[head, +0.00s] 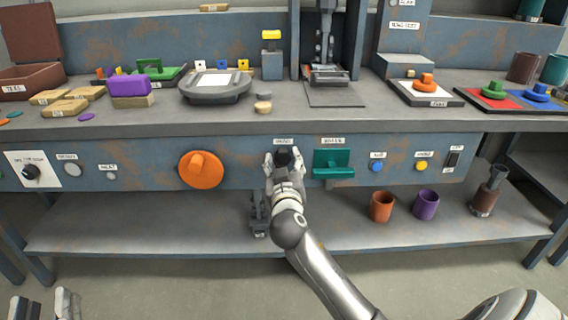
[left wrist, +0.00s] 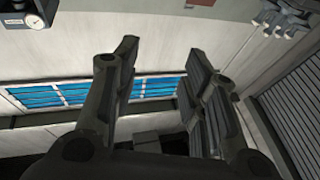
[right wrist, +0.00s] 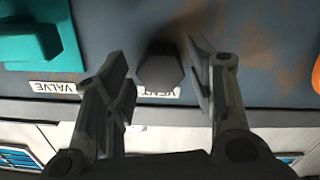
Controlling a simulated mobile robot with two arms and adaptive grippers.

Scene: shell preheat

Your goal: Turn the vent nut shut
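The vent nut is a dark hexagonal knob (head: 284,156) on the bench's front panel, between the orange knob and the green valve handle. In the right wrist view the nut (right wrist: 160,72) sits between the finger tips, with a gap on both sides. My right gripper (head: 285,164) is open at the nut; it also shows in the right wrist view (right wrist: 162,78). Its label is partly covered. My left gripper (head: 45,306) is low at the bottom left of the head view, far from the panel. In the left wrist view (left wrist: 160,68) it is open and empty.
The orange knob (head: 201,170) is left of the nut and the green valve handle (head: 333,163) close on its right. The bench top (head: 350,121) juts out above the panel. An orange cup (head: 382,207) and a purple cup (head: 425,204) stand on the lower shelf.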

